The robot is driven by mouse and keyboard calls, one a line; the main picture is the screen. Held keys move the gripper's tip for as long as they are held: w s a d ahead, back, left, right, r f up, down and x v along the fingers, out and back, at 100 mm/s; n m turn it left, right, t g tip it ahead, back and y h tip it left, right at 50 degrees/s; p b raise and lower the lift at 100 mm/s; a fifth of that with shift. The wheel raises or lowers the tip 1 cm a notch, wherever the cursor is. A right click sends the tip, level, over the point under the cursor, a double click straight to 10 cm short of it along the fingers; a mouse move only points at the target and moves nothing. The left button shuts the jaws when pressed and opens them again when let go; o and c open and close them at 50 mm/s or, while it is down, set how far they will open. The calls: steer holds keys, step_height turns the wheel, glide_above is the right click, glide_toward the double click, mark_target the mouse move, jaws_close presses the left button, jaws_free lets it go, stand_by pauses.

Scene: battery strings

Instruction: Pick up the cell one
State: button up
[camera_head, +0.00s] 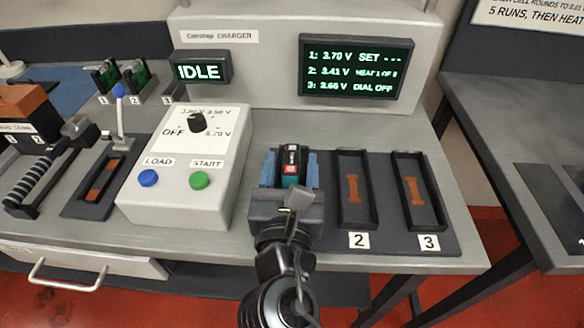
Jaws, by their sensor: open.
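Cell one (290,165) is a small teal and dark block with a red and white end. It sits in the leftmost slot of the charger's row of bays. My gripper (290,178) is over this bay, with a blue finger on each side of the cell. The fingers are open; I cannot tell whether either touches the cell. My gripper and wrist hide the front of that bay and its label.
Bays 2 (355,190) and 3 (415,190) to the right hold no cell. A white control box (185,165) with a dial and buttons stands close on the left. The charger (270,60) with lit displays rises behind.

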steer(key=shift+w, duration=1.15)
jaws_close()
